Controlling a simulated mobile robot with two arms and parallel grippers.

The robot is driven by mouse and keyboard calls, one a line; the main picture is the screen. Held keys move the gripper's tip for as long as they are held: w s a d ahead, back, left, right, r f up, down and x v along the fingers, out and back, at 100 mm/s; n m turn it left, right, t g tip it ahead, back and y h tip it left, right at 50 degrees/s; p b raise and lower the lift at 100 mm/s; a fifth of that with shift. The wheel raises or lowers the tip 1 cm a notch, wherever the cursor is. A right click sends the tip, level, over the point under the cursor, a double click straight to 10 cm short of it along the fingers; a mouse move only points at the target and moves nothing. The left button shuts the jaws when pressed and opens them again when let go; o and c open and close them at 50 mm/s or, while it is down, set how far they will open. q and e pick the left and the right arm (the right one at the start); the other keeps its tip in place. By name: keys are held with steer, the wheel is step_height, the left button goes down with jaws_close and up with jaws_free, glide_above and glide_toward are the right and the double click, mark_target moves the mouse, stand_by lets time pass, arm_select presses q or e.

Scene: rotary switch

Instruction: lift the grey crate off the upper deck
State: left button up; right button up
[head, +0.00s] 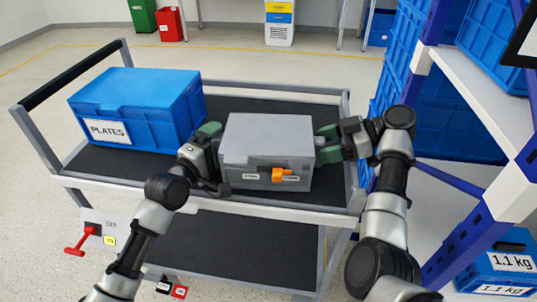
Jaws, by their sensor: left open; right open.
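The grey crate (267,138) sits closed on the black upper deck (245,104) of a cart, with an orange latch or knob and small labels on its front. My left gripper (214,150) is open at the crate's left side, with its green fingers partly behind the crate's edge. My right gripper (325,143) is open at the crate's right side, its green fingers close to the wall. Whether either gripper touches the crate cannot be told.
A blue crate labelled PLATES (138,106) stands left on the same deck. The cart has grey rails and a lower deck (240,248). A red-handled switch (82,241) marked OFF is at the lower left. A shelf rack (487,95) with blue crates stands close on the right.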

arm_select(q)
steer(key=c, duration=0.8)
arm_select(e)
steer(key=c, duration=0.8)
arm_select(q)
steer(key=shift+c, duration=0.9)
arm_select(e)
jaws_close()
arm_select(q)
steer(key=shift+r, duration=0.1)
arm_select(e)
steer(key=shift+r, duration=0.1)
arm_select(q)
step_height(320, 180, up, 5)
steer(key=p, duration=0.5)
arm_select(e)
step_height(320, 180, up, 5)
